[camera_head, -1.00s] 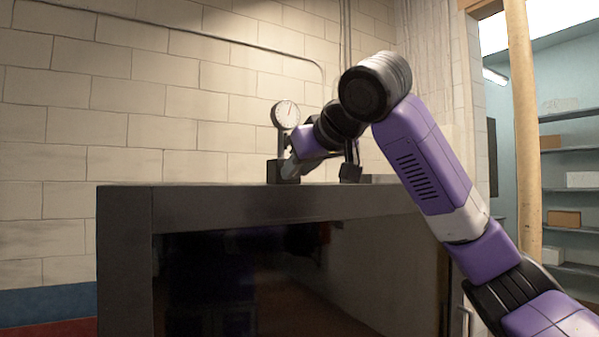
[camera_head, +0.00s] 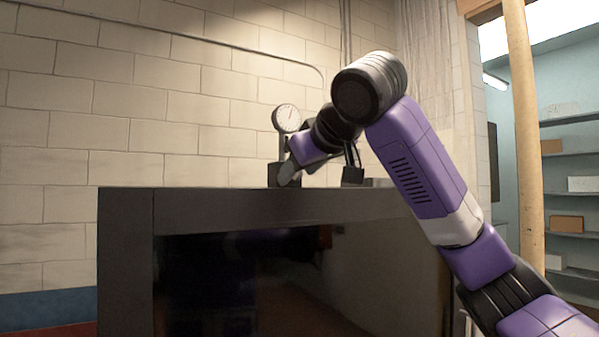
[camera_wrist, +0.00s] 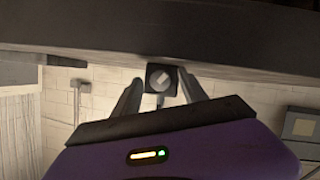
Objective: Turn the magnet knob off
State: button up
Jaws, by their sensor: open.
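A dial gauge (camera_head: 287,118) stands upright on a dark magnetic base (camera_head: 273,175) on top of the dark bench. In the wrist view the base shows as a dark square face (camera_wrist: 151,70). A round grey knob (camera_wrist: 160,81) with a pale raised bar sits on that face. My gripper (camera_wrist: 159,77) is open, with one finger on each side of the knob and visible gaps between. In the head view my gripper (camera_head: 288,173) is low in front of the base, and the knob cannot be made out there.
The dark bench top (camera_head: 210,192) is bare left of the base. A second small dark block (camera_head: 352,175) stands to the right, behind my arm. A pale block wall (camera_head: 140,90) rises behind. Shelves (camera_head: 567,208) with boxes are far right.

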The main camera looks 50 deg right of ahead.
jog(key=b+v, duration=0.2)
jog(key=v, duration=0.5)
jog(key=shift+s, duration=0.3)
jog(key=shift+a+r, duration=0.1)
